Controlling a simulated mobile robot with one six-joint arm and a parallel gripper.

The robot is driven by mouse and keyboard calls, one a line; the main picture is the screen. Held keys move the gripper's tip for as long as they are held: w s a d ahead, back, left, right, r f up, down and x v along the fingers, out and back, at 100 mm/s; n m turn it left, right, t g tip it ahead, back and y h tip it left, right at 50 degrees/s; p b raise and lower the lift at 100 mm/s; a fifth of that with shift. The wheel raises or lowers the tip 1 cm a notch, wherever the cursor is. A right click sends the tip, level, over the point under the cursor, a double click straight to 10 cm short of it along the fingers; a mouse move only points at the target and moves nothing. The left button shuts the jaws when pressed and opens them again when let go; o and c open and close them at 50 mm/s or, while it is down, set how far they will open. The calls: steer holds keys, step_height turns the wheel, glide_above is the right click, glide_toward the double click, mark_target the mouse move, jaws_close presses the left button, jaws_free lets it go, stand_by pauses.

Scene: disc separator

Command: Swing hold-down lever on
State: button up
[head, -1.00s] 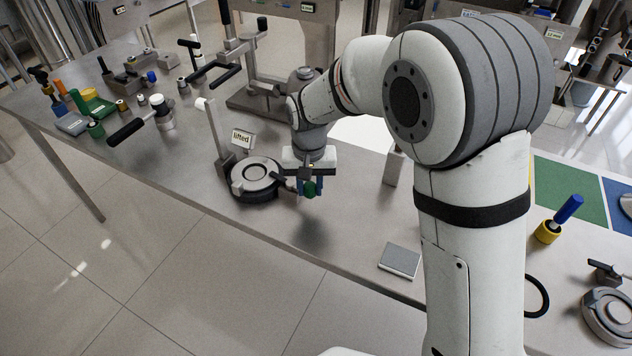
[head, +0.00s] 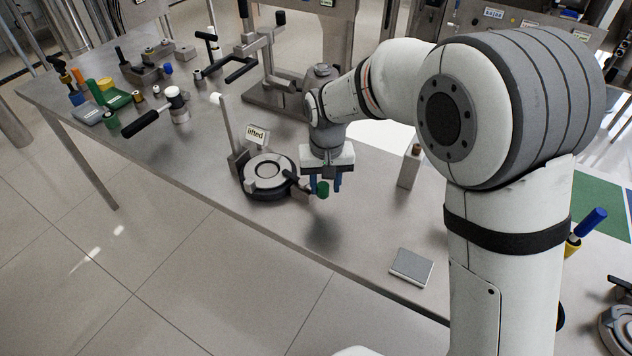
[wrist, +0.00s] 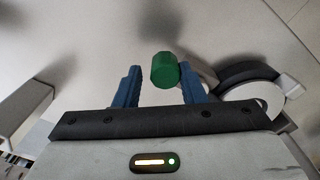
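A round dark disc unit (head: 268,177) with a light ring on top sits near the table's front edge. A short dark lever arm reaches from its right side to a green knob (head: 323,188). My gripper (head: 326,184) points down at the green knob, its blue fingers apart. In the wrist view the green knob (wrist: 164,70) shows between the fingertips (wrist: 158,80), close to the right finger, with a clear gap to the left finger. Contact cannot be told. An upright post with a white tip (head: 228,130) and a sign reading "lifted" (head: 257,135) stand behind the disc unit.
A small grey block (head: 411,267) lies on the table (head: 300,237) at the front. A grey upright block (head: 409,167) stands right of my gripper. A black-handled lever (head: 140,124) and several coloured parts are at the left.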

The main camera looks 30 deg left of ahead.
mark_target(324, 184)
steer(key=shift+o, duration=1.1)
steer(key=shift+s+a+f, duration=0.1)
steer(key=shift+s, duration=0.1)
step_height(324, 184, up, 8)
steer(key=shift+f, duration=0.1)
